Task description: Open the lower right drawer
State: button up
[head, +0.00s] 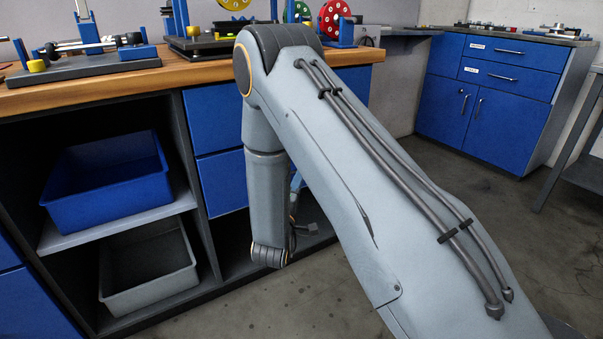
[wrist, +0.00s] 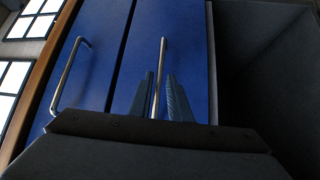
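The lower right drawer (head: 222,183) is a blue front in the workbench, under a blue upper drawer (head: 205,120). Both look shut in the head view, but my arm covers their right part and their handles. In the wrist view, which is turned sideways, the lower drawer (wrist: 190,45) shows with its metal bar handle (wrist: 161,60). My gripper (wrist: 160,80) has one finger on each side of this handle. A gap shows between the fingers, so it looks open; contact with the bar cannot be told. The upper drawer's handle (wrist: 68,75) is to the left.
The wooden bench top (head: 110,90) carries rotor-balancing equipment. Open shelves at the left hold a blue bin (head: 110,190) and a grey bin (head: 150,275). A dark open bay (wrist: 265,60) lies beyond the lower drawer. A blue cabinet (head: 490,110) stands at the back right. Floor is clear between.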

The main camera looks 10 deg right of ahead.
jog(key=b+x, duration=0.1)
jog(key=x, duration=0.5)
jog(key=shift+w+b, duration=0.1)
jog(key=shift+b, duration=0.25)
grip_shut()
